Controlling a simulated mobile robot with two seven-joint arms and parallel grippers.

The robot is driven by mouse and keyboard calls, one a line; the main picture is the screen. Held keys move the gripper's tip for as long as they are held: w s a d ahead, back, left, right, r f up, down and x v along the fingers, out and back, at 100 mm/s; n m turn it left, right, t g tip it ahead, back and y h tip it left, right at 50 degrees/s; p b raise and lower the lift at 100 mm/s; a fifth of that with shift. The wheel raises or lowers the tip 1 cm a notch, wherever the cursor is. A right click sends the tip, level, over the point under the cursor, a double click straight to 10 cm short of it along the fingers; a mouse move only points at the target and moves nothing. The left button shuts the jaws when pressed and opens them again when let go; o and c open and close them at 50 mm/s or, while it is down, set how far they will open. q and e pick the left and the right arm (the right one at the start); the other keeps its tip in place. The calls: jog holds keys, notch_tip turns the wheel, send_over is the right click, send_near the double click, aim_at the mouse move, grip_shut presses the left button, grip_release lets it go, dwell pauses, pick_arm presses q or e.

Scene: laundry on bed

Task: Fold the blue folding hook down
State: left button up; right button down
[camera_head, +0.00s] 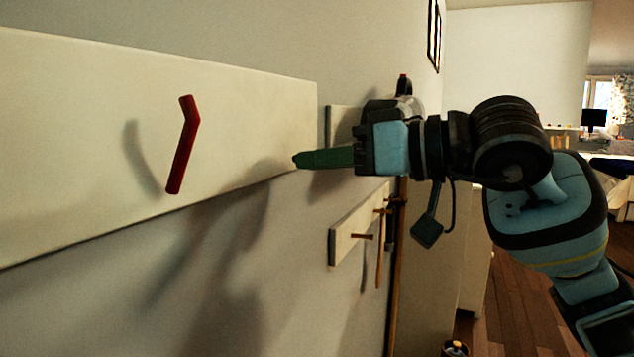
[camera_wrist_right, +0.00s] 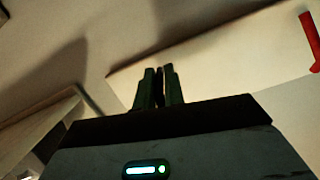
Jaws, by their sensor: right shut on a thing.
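My right gripper (camera_head: 298,160) comes in from the right, its fingers pointing left at the right end of the white wall board (camera_head: 80,115). In the right wrist view its two fingertips (camera_wrist_right: 159,74) are close together, shut on a thin dark thing (camera_wrist_right: 159,88). This sits where the blue folding hook would be, but its colour and shape are mostly hidden by the fingers. No clearly blue hook shows in either view. My left gripper is not in view.
A red hook (camera_head: 182,145) sticks out from the board left of my gripper; it also shows in the right wrist view (camera_wrist_right: 311,38). A smaller board with pegs (camera_head: 345,235) hangs further along the wall. Wooden floor (camera_head: 520,300) lies at right.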

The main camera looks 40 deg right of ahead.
jog(key=shift+t+b, duration=0.3)
jog(key=shift+b, duration=0.15)
jog(key=shift+d, duration=0.1)
jog(key=c, duration=1.5)
grip_release()
jog(key=shift+f, duration=0.1)
jog(key=shift+s+d+b, duration=0.25)
jog(key=shift+s+b, duration=0.05)
jog(key=shift+s, duration=0.15)
jog(key=shift+b+v, duration=1.8)
jog(key=shift+v, duration=1.55)
